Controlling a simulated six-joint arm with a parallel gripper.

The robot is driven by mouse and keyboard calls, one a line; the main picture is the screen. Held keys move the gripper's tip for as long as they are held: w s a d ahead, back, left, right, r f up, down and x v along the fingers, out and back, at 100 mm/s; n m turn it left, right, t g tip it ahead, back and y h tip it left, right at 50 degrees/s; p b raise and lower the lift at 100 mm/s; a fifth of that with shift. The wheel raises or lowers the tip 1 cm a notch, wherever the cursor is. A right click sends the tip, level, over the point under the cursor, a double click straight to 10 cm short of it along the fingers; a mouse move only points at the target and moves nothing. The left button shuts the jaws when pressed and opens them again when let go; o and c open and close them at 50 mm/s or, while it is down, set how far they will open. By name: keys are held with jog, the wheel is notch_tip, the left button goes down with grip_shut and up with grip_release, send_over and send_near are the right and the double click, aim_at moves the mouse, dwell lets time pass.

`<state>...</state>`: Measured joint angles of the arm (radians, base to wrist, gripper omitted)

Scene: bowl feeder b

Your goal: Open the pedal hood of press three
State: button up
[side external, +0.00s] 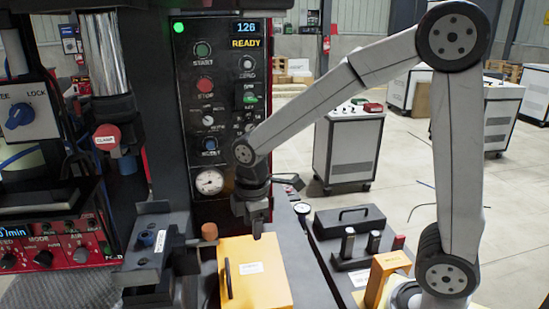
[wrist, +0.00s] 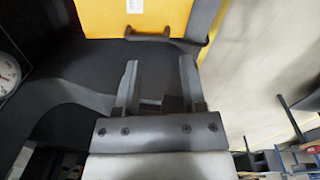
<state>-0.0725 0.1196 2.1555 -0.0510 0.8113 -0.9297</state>
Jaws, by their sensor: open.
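A yellow box-like cover with a white label, apparently the pedal hood (side external: 268,282), is at the bottom centre of the side view. It looks closed, and a dark handle (side external: 228,279) stands on its left side. In the wrist view the yellow hood (wrist: 172,17) fills the top, with a dark bar-like part along its near edge. My gripper (side external: 257,229) points down just behind the hood's far edge in the side view. In the wrist view my gripper (wrist: 158,65) has its two fingers apart with nothing between them, short of the hood. Contact is not visible.
A grey clamp fixture (side external: 150,250) stands left of the hood. A black case (side external: 348,221) and a small yellow block (side external: 386,272) lie to the right.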

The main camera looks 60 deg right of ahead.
jog(key=w+a+n+g, duration=0.1)
jog(key=w+a+n, duration=0.1)
jog(key=w+n, duration=0.35)
jog(key=n+g+h, duration=0.1)
jog(key=n, duration=0.8)
send_over(227, 268)
jog(key=w+a, duration=0.1)
notch_tip(227, 268, down, 7)
jog(key=shift+w, duration=0.1)
jog(key=shift+s+d+f, duration=0.15)
jog(key=shift+s+f, duration=0.05)
jog(key=shift+f, duration=1)
jog(key=shift+s+d+f, duration=0.15)
jog(key=shift+f, duration=1.1)
jog(key=shift+s+d+f, duration=0.15)
jog(key=shift+s+f, duration=0.05)
jog(key=shift+f, duration=1)
jog(key=shift+c, duration=0.3)
grip_shut()
